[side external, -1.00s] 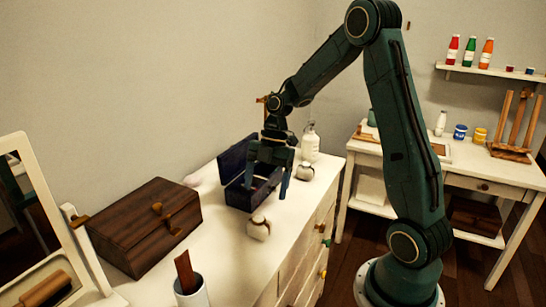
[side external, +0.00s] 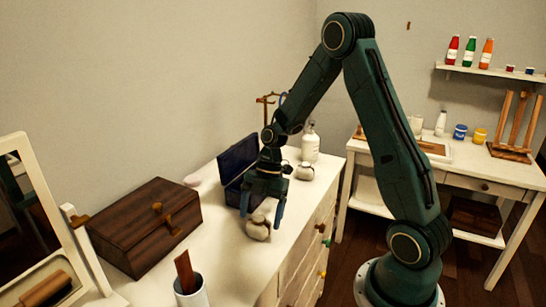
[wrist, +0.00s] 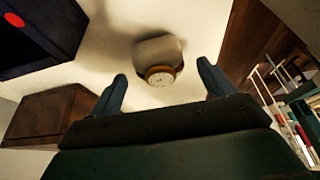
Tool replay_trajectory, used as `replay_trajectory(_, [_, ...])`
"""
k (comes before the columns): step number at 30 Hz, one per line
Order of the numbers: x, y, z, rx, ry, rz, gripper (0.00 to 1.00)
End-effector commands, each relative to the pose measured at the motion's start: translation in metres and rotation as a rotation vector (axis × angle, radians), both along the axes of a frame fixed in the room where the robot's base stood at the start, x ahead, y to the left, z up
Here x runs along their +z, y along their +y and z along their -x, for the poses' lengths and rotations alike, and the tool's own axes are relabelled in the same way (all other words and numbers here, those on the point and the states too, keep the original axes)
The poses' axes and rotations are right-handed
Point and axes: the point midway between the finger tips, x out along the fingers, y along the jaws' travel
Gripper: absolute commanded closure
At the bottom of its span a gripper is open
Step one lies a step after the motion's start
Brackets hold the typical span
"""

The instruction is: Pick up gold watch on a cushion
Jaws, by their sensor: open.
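A gold watch (wrist: 160,77) with a pale face is wrapped around a small whitish cushion (wrist: 157,50). In the side view the cushion (side external: 258,229) rests on the white dresser top near its front edge; the watch is hard to make out there. My gripper (side external: 261,216) points down just above and around the cushion, with one finger on each side in the picture. In the wrist view my gripper (wrist: 162,71) is open and empty, with the watch showing between its fingertips. I cannot tell whether either finger touches the cushion.
An open dark blue box (side external: 236,168) stands just behind my gripper. A similar small cushion (side external: 304,171) and a white bottle (side external: 310,143) stand beyond. A wooden chest (side external: 147,225), cup (side external: 191,291) and mirror (side external: 52,205) are left. Dresser top (side external: 222,250) between is clear.

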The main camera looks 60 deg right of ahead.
Motion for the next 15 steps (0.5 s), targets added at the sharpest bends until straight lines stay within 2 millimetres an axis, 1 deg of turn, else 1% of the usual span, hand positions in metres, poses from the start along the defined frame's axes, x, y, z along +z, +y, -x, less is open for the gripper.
replay_trajectory(1, [-0.007,0.004,0.001,0.002,0.004,-0.002,0.18])
replay_trajectory(6, [-0.022,0.009,0.0,0.002,0.001,-0.001,0.18])
replay_trajectory(9, [-0.026,0.011,0.0,0.002,0.0,0.0,0.18])
replay_trajectory(15, [-0.026,0.011,0.0,0.002,-0.001,0.001,0.18])
